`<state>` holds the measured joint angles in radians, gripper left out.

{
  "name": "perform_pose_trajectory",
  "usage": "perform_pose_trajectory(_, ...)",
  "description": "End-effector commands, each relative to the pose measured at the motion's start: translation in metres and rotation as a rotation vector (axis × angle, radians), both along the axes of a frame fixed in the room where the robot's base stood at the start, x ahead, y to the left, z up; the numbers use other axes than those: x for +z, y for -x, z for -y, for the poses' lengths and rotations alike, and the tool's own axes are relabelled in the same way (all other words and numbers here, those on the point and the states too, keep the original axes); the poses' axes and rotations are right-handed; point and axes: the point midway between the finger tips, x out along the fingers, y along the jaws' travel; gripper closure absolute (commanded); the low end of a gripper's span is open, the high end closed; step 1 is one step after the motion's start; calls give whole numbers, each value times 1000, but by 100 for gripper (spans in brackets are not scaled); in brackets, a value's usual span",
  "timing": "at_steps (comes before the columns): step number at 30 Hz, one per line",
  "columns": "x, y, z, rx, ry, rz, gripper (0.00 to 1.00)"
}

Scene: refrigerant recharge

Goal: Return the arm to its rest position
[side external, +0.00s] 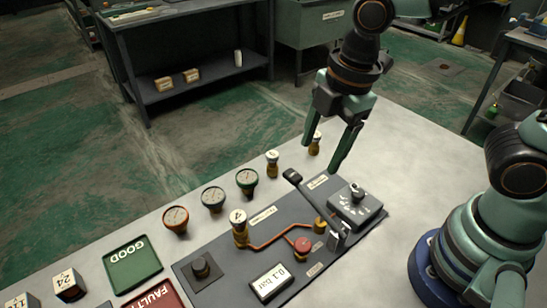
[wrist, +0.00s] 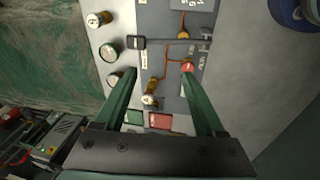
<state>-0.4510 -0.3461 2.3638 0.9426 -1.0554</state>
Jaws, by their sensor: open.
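My gripper (side external: 327,152) hangs above the far right part of the grey panel in the side external view. Its two green fingers are spread apart with nothing between them. In the wrist view my gripper (wrist: 157,74) is also open, with the panel seen beyond the fingers. The panel (side external: 215,263) lies on a pale bench and carries a black lever (side external: 292,177), a red knob (side external: 303,244), brass fittings, an orange pipe and a display (side external: 271,282) reading about 0.1 bar. A dark box with a dial (side external: 355,205) sits at the panel's right end.
Several gauges (side external: 213,198) and brass-capped pieces (side external: 272,163) stand along the bench's far edge. A green GOOD tray (side external: 132,264) and a red FAULTY tray (side external: 155,297) lie at the left, near numbered blocks (side external: 68,284). The bench right of the panel (side external: 415,160) is clear.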

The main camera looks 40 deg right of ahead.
Motion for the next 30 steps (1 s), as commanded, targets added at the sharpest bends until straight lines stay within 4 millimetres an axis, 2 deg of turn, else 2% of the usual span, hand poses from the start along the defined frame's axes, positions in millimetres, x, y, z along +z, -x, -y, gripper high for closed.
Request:
perform_pose_trajectory(1, 8, -6, 16, -163, -36, 29, 28)
perform_pose_trajectory(6, 30, -18, 65, -716, -176, 105, 28)
perform_pose_trajectory(9, 41, -20, 91, -999, -262, 145, 28)
perform_pose_trajectory(13, 50, -19, 115, -1268, -355, 184, 28)
perform_pose_trajectory(18, 55, -18, 129, -1430, -418, 205, 28)
perform_pose_trajectory(30, 55, -18, 130, -1439, -422, 206, 28)
